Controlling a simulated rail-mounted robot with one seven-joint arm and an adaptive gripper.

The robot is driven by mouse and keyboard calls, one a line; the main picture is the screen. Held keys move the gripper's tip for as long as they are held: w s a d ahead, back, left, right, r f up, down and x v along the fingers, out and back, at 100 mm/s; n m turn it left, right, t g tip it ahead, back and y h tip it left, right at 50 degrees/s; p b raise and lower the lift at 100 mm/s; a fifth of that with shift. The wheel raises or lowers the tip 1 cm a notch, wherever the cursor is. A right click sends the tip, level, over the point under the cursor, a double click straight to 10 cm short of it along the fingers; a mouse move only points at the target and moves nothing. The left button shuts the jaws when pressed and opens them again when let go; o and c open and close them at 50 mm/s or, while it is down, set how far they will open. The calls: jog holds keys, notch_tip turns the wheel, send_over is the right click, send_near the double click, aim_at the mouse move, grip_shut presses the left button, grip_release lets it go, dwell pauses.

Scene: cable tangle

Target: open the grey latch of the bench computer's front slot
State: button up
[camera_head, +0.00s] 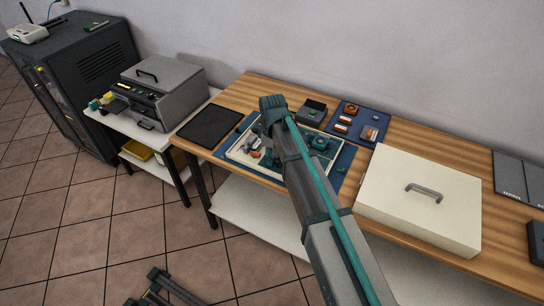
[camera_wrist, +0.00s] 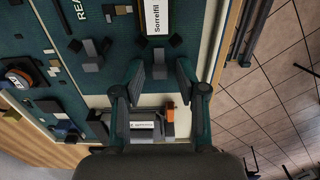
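The bench computer is an open, pale-rimmed case (camera_head: 238,153) on the wooden bench, partly hidden behind my arm in the head view. The wrist view looks down on its teal board (camera_wrist: 115,50). A white-labelled module reading "Sorrefil" (camera_wrist: 157,18) stands in a slot, with a small grey block (camera_wrist: 160,70) at its near end, likely the grey latch. My gripper (camera_wrist: 160,76) is open, its two fingers apart on either side of that block. I cannot tell whether they touch it. A second grey block (camera_wrist: 91,62) stands left of the fingers. My gripper is not clear in the head view.
An orange piece (camera_wrist: 169,112) and a labelled grey module lie below the fingers. A cream lidded box (camera_head: 415,215) stands right of the case. A black mat (camera_head: 209,125) lies left, and a blue mat with small parts (camera_head: 374,115) behind. The tiled floor is right in the wrist view.

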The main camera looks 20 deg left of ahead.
jog(key=shift+r+p, duration=1.8)
jog(key=shift+r, duration=1.15)
